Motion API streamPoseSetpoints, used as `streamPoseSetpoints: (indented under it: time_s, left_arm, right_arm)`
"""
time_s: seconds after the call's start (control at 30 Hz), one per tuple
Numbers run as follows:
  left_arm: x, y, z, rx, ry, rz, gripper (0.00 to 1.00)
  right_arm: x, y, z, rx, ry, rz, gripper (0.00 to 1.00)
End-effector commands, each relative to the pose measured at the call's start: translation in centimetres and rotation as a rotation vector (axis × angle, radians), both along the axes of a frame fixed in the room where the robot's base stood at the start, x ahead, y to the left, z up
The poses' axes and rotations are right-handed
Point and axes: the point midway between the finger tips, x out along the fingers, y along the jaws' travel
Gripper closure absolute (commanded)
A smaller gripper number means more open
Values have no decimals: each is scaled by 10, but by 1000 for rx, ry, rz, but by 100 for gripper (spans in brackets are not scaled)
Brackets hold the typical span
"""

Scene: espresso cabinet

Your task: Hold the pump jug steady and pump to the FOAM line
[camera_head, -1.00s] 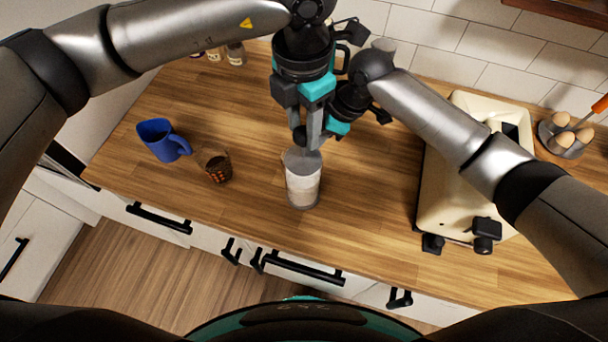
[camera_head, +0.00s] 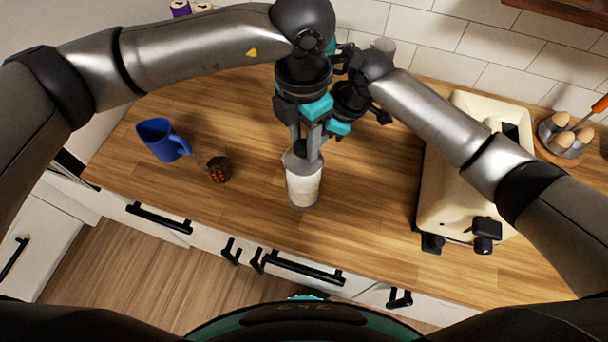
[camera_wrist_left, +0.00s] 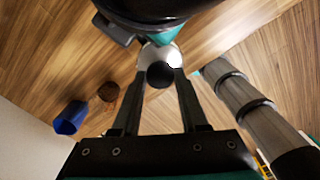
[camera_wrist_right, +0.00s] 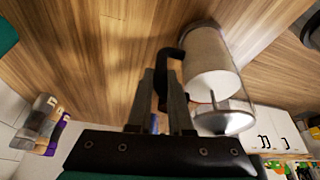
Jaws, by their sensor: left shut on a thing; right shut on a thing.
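The pump jug (camera_head: 304,188) is a clear cylinder with pale contents, standing upright on the wooden counter in the head view. It also shows in the right wrist view (camera_wrist_right: 212,65). My left gripper (camera_head: 308,150) is above the jug, shut on the round black pump knob (camera_wrist_left: 160,75) in the left wrist view. My right gripper (camera_wrist_right: 163,90) is shut on the jug's black handle (camera_wrist_right: 170,54); in the head view it is mostly hidden behind the left one. I cannot make out a FOAM line.
A blue mug (camera_head: 160,141) and a small glass with dark contents (camera_head: 218,169) stand left of the jug. The counter in front of the jug is clear.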

Motion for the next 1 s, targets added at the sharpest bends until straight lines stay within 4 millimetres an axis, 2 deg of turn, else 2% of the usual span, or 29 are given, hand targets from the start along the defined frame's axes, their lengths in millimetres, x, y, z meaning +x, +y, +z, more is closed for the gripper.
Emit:
streamPoseSetpoints:
  time_s: [0.23, 0.73, 0.87, 1.0]
  left_arm:
    - [5, 0, 9, -3, -14, 5, 100]
    - [4, -1, 55, -7, -16, 4, 100]
    - [4, -1, 51, -6, -14, 5, 100]
    - [4, -1, 39, -5, -12, 6, 100]
  right_arm:
    - [-2, 3, 0, 3, 4, 8, 100]
    - [-3, 1, -1, 1, 5, 5, 100]
    - [-3, 1, -1, 1, 5, 5, 100]
    - [-3, 2, -1, 2, 5, 6, 100]
